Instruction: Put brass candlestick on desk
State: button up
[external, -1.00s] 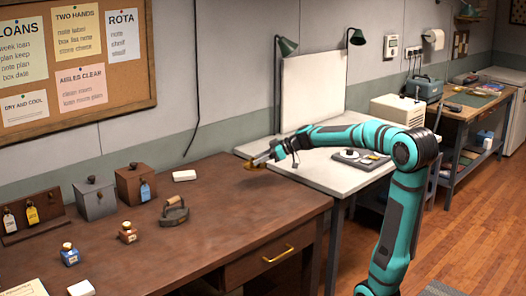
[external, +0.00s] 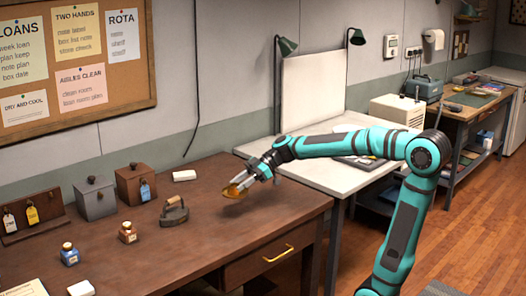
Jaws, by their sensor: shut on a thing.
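The brass candlestick (external: 234,190) is a small golden thing at the end of my gripper (external: 242,182). My gripper is shut on it and holds it tilted, seemingly a little above the right part of the dark brown desk (external: 215,250). A shadow lies on the desk top near it. The fingers partly hide the candlestick, so its full shape does not show.
A flat iron (external: 174,212) stands left of my gripper. Further left are two small bottles (external: 128,233) (external: 69,254), a grey box (external: 96,200), a brown box (external: 135,185) and a tag rack (external: 35,222). The desk's front right is clear. A white table (external: 330,172) adjoins at right.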

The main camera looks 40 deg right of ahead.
jog(key=shift+f, duration=5)
jog(key=shift+f, duration=0.15)
jog(key=o, duration=1.1)
jog(key=shift+d+r, duration=0.1)
jog(key=shift+r, duration=0.15)
jog(key=v, duration=1.2)
jog(key=shift+f, duration=0.1)
jog(key=shift+s, duration=0.1)
